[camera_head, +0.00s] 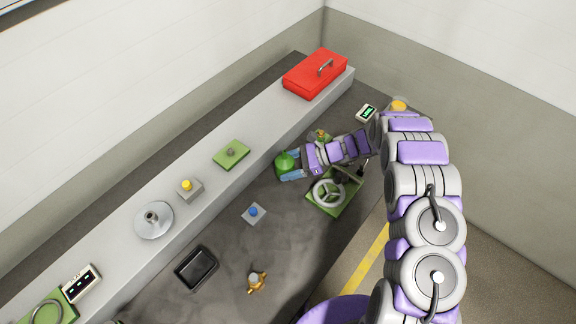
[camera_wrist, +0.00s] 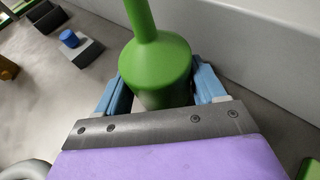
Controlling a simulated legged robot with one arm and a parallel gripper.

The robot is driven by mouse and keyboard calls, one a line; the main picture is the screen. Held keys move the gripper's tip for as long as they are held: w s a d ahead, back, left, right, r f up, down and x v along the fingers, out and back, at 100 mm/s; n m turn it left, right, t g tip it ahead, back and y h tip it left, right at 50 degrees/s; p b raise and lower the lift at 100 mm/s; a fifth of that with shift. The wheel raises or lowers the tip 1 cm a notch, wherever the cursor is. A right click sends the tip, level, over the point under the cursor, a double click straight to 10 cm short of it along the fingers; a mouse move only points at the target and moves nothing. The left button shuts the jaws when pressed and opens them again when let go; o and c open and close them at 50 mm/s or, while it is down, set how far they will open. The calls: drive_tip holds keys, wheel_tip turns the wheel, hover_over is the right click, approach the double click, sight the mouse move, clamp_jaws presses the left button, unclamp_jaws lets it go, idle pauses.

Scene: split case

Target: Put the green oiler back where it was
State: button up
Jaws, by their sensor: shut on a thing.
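The green oiler (camera_wrist: 158,62) has a round body and a thin spout rising toward the top of the wrist view. My gripper (camera_wrist: 162,95) is shut on it, with a blue finger on each side of the body. In the head view the oiler (camera_head: 284,162) is at the blue fingertips of my gripper (camera_head: 288,166), close to the front face of the raised grey ledge. The underside of the oiler is hidden, so I cannot tell whether it touches the bench.
A green plate with a handwheel (camera_head: 329,193) is right of my gripper. A blue button block (camera_head: 253,212), a black tray (camera_head: 197,268) and a brass piece (camera_head: 257,281) lie on the bench. The ledge (camera_head: 262,128) holds a red toolbox (camera_head: 315,75) and a green block (camera_head: 231,154).

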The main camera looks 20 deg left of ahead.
drive_tip(key=o, duration=1.2)
drive_tip(key=shift+d+r, duration=0.1)
drive_tip(key=p+v, duration=0.2)
drive_tip(key=v, duration=1)
drive_tip(key=shift+w, duration=0.1)
